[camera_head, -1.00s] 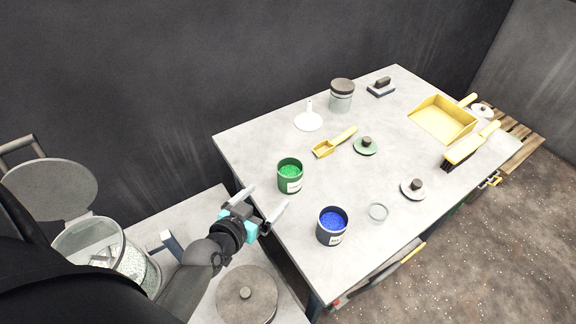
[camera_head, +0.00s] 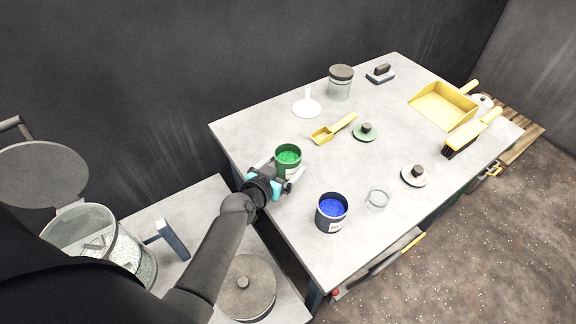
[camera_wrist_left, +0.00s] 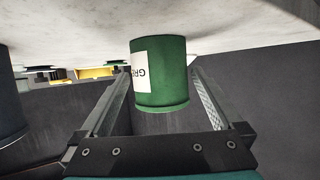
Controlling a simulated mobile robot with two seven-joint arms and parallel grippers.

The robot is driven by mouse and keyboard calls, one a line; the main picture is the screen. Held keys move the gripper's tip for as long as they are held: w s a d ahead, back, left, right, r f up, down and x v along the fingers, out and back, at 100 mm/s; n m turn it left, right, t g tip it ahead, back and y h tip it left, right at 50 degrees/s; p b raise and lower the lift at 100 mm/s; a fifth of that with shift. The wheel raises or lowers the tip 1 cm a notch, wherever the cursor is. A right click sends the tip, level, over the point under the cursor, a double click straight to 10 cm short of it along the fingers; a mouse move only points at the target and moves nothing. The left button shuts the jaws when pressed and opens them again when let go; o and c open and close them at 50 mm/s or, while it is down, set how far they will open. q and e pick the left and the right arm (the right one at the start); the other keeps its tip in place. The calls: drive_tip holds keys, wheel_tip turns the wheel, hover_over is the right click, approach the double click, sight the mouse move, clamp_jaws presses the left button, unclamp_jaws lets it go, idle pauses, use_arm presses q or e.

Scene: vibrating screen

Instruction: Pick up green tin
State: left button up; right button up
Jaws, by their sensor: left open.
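The green tin (camera_head: 288,157), open and filled with green granules, stands upright on the grey table near its left edge. My left gripper (camera_head: 279,170) is at the tin, with its fingers open on either side of it. In the left wrist view the green tin (camera_wrist_left: 160,75), with a white label, is between the two open fingers (camera_wrist_left: 163,95). My right gripper is not in view.
A blue-filled tin (camera_head: 332,212) stands to the right of my gripper. A yellow scoop (camera_head: 333,129), green lid (camera_head: 366,132), white funnel (camera_head: 306,107), grey-lidded jar (camera_head: 340,83) and glass dish (camera_head: 377,199) are on the table (camera_head: 300,240). A yellow dustpan (camera_head: 442,105) lies farther right.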

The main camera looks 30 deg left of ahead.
sight(287, 157)
use_arm(q)
drive_tip(key=shift+b+x, duration=0.3)
drive_tip(key=shift+x, duration=1.1)
drive_tip(key=shift+f, duration=0.15)
drive_tip(key=c, duration=1.4)
